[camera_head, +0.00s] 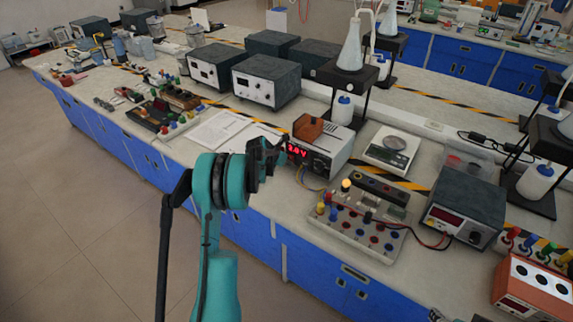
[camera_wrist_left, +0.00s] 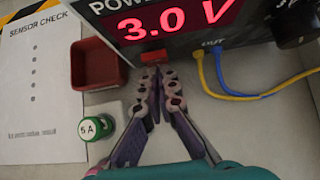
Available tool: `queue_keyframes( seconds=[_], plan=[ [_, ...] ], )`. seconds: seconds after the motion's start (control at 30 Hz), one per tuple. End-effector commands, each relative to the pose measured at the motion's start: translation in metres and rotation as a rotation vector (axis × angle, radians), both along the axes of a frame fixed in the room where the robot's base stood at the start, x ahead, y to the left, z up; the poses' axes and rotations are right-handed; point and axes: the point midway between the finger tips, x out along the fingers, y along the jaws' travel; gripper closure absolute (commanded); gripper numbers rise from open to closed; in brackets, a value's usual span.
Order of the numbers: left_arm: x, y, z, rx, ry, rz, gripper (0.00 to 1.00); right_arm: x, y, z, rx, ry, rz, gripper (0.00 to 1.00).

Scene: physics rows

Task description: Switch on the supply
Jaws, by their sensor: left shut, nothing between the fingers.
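The power supply (camera_head: 322,145) stands on the bench with its red display lit. In the left wrist view its display (camera_wrist_left: 175,20) reads 3.0 V. A small red switch (camera_wrist_left: 153,57) sits below the display at the front's lower edge. My left gripper (camera_head: 276,152) is in front of the supply, shut and empty. In the left wrist view its closed fingertips (camera_wrist_left: 160,72) lie right at the red switch and partly overlap it. I cannot tell whether they touch it. My right gripper is not clearly in view.
A small red tray (camera_wrist_left: 97,65) and a green "5 A" item (camera_wrist_left: 105,130) lie left of the fingers. Yellow and blue leads (camera_wrist_left: 228,88) run from the supply's OUT sockets to the right. A terminal board (camera_head: 360,225) and a scale (camera_head: 391,148) stand to the right.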

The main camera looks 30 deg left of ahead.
Motion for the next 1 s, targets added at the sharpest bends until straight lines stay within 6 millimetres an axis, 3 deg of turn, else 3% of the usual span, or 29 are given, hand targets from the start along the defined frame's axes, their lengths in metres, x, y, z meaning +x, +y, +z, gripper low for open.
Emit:
queue_keyframes(
  seconds=[0.5, 1.0],
  plan=[
    [0.001, -0.001, 0.018, 0.0, -0.002, 0.0, 1.0, 0.0, 0.0, 0.009, 0.0, 0.0, 0.0, 0.39],
    [-0.007, 0.004, 0.019, -0.001, -0.001, -0.002, 1.0, 0.0, 0.0, 0.008, 0.0, 0.0, 0.0, 0.39]
  ],
)
